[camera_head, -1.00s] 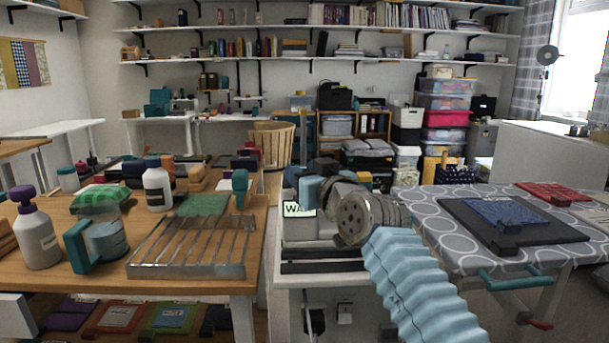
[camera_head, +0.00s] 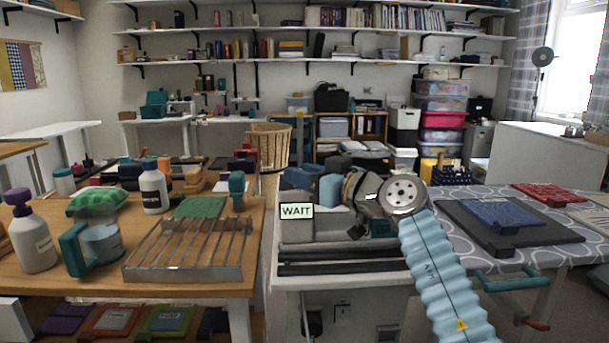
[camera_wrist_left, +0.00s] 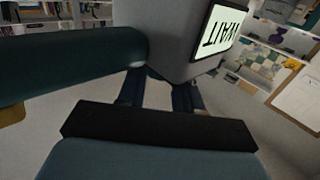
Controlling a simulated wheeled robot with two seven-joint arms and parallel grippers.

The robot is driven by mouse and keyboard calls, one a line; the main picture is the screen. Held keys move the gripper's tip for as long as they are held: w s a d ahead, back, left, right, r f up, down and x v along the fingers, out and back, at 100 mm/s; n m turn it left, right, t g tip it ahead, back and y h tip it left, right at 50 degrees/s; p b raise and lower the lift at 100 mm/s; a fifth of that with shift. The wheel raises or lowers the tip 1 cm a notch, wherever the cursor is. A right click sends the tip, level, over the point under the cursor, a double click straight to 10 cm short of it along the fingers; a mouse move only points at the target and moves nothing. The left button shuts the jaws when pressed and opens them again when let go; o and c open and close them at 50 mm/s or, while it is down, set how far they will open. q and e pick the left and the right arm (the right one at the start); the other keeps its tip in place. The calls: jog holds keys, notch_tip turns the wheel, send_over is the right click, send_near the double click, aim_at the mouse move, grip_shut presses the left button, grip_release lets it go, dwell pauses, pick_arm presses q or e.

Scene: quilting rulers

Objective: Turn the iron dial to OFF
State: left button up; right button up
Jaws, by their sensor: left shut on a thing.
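The iron station is a grey block (camera_head: 325,228) on the white stand, with a lit sign (camera_head: 296,212) reading WAIT on its front. The sign also shows upside down in the left wrist view (camera_wrist_left: 222,32). My left gripper (camera_head: 297,179) is behind the sign, pointing left, with its blue body and grey wrist to the right. In the left wrist view its two dark blue fingers (camera_wrist_left: 160,90) end at the grey housing, a small gap between them. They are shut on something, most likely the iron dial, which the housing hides. A dark teal cylinder (camera_wrist_left: 70,65) lies beside them. My right gripper is out of view.
A wooden table (camera_head: 90,278) at left holds a metal rack (camera_head: 190,250), a spray bottle (camera_head: 33,235) and a teal-handled jug (camera_head: 95,248). At right, a patterned ironing board (camera_head: 455,215) bears a dark mat (camera_head: 545,240) with a blue cloth. Storage boxes stand behind.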

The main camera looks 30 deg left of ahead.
pick_arm(q)
jog(key=o, duration=1)
jog(key=shift+o, duration=0.2)
jog(key=b+v, duration=0.2)
jog(key=v, duration=1.1)
jog(key=shift+d+b, duration=0.4)
jog(key=shift+s+r, duration=0.1)
jog(key=shift+s, duration=0.05)
